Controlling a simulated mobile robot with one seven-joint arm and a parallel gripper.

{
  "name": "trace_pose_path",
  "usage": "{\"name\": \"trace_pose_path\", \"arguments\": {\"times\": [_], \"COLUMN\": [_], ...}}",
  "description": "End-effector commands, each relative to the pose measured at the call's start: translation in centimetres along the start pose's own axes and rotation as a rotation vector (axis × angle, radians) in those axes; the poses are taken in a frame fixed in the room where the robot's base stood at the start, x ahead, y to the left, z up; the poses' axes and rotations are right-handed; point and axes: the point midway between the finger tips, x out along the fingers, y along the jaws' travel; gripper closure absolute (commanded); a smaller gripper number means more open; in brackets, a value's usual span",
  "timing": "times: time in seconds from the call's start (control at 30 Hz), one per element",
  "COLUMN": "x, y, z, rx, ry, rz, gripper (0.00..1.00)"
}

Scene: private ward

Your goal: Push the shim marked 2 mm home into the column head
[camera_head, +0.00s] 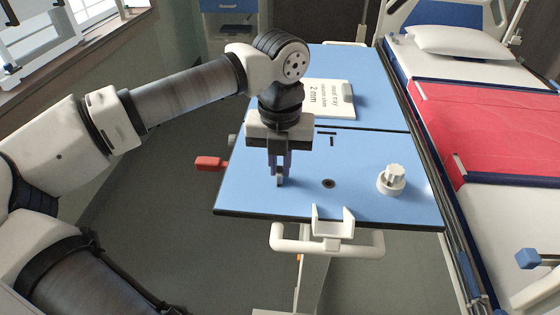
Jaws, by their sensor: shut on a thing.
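My gripper (279,181) points straight down over the left part of the blue overbed tabletop (300,205). Its fingers are shut on a small pale piece, mostly hidden between them; I cannot read any mark on it or tell whether it is the shim. A white board (329,99) on the far half of the table is printed "2 mm" with smaller blurred lines. A white U-shaped bracket (333,222) stands at the table's near edge, right of my gripper; I cannot tell whether it is the column head.
A white knob (391,179) stands on the table's right, and a dark round hole (328,183) lies between it and my gripper. A red handle (209,163) juts out at the left edge. A bed with a red blanket (480,130) is close on the right.

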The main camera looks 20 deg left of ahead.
Motion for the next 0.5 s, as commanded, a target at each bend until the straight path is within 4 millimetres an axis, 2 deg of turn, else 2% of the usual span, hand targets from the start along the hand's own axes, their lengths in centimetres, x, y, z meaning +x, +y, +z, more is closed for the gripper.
{"name": "trace_pose_path", "arguments": {"times": [0.03,0.07,0.23,0.5], "x": [0.34,0.15,0.11,-0.01], "y": [0.00,0.00,0.00,0.00], "z": [-0.02,-0.01,-0.01,0.00], "rx": [0.000,0.000,0.000,0.000], "ry": [0.001,0.000,0.000,0.000], "rz": [0.000,0.000,0.000,0.000], "gripper": [1.00,0.85,0.63,0.63]}}
